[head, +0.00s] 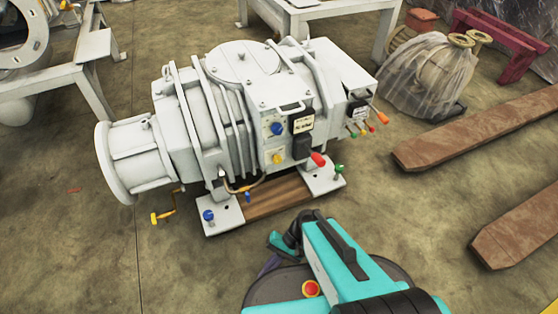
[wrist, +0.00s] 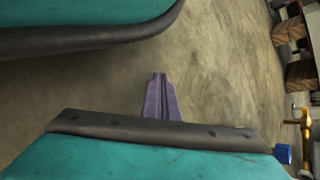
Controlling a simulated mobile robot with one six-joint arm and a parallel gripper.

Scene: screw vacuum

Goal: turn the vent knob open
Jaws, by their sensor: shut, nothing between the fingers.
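The grey screw vacuum machine (head: 240,100) stands on the floor. Its front panel carries a blue knob (head: 277,129) and a yellow knob (head: 277,158). A red-tipped handle (head: 318,159) sticks out lower right, and several coloured levers are at the right end. No label I can read shows which one is the vent knob.
A blue knob (wrist: 283,153) and a yellow handle (wrist: 307,145) show at the wrist view's right edge. The machine's base has a green knob (head: 339,169) and a yellow crank (head: 160,216). Wooden beams (head: 480,130) lie at right. Floor left of me is clear.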

